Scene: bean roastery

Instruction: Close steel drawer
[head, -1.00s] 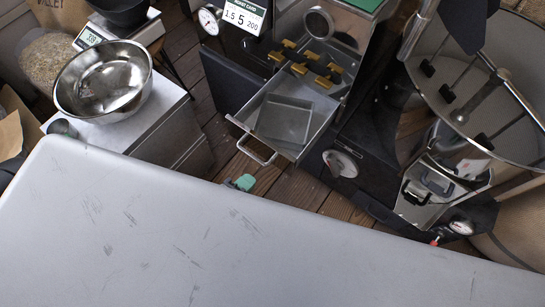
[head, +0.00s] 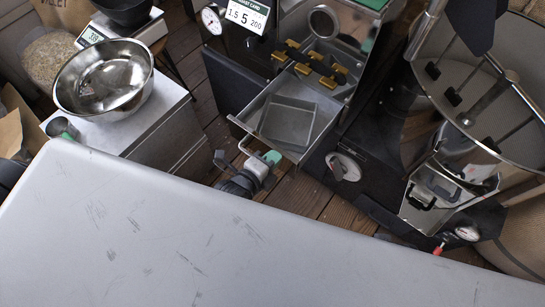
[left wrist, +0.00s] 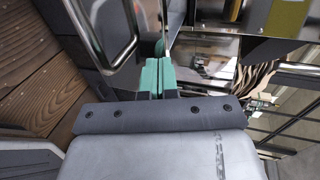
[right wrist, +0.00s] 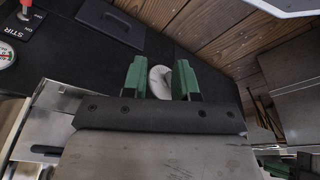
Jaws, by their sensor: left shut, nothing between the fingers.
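The steel drawer (head: 317,133) stands pulled out of the dark machine in the head view. A grey square tray lies in it, with several brass pieces behind. My left gripper (head: 269,158) is at the drawer's front, by the handle, which it partly hides. Its teal fingers are shut and empty. In the left wrist view the shut fingertips (left wrist: 157,72) are beside the drawer's curved handle (left wrist: 88,30) and close to its front; I cannot tell whether they touch. My right gripper (right wrist: 160,79) is open and empty in the right wrist view, and out of the head view.
A steel bowl (head: 104,80) sits on a cabinet at the left. A round cooling drum (head: 490,85) with stirring arms and a chute (head: 440,195) stand at the right. Dark machine housing flanks the drawer. Wooden floor (head: 310,192) shows below its front.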

